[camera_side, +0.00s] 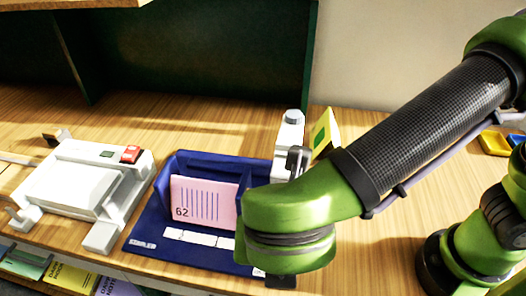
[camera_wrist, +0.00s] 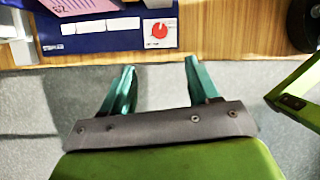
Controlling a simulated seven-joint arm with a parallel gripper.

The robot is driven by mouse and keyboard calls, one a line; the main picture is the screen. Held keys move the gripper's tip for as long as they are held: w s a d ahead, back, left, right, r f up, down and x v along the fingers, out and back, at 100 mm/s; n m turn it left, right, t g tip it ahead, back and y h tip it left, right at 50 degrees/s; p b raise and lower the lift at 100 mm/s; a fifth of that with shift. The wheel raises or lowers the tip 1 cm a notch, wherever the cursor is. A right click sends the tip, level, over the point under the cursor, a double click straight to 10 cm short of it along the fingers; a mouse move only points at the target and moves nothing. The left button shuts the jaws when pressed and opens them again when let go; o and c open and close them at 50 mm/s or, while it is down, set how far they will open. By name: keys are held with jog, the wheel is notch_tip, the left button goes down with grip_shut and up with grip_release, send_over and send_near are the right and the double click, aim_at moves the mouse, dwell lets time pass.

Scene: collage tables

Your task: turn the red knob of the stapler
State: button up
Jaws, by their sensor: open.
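The red knob (camera_wrist: 159,31) sits on a small white square plate at the front corner of a blue base in the wrist view. A pale line marks its face. In the side view my green wrist hides it. The blue base (camera_side: 150,232) carries a label that seems to read STAPLER. It holds an upright pink card (camera_side: 203,203) marked 62, and the base also shows in the wrist view (camera_wrist: 100,42). My gripper (camera_wrist: 160,66) is open and empty, its two teal fingers apart. In the wrist picture the fingertips appear below the knob, over the grey floor past the table edge.
A white machine (camera_side: 80,187) with a red button (camera_side: 131,154) stands left of the blue base. A grey-white device (camera_side: 290,133) and a yellow card (camera_side: 325,132) stand behind my wrist. Yellow trays (camera_side: 494,143) lie far right. Shelved booklets (camera_side: 70,276) sit below the front edge.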

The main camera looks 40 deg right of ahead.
jog(key=x, duration=1.6)
jog(key=shift+w+f, duration=0.15)
jog(key=shift+f, duration=0.25)
jog(key=c, duration=1)
jog(key=m, duration=0.3)
jog(key=shift+w+a+g+h, duration=0.1)
jog(key=shift+g+h, duration=0.2)
jog(key=shift+g, duration=0.1)
jog(key=o, duration=1)
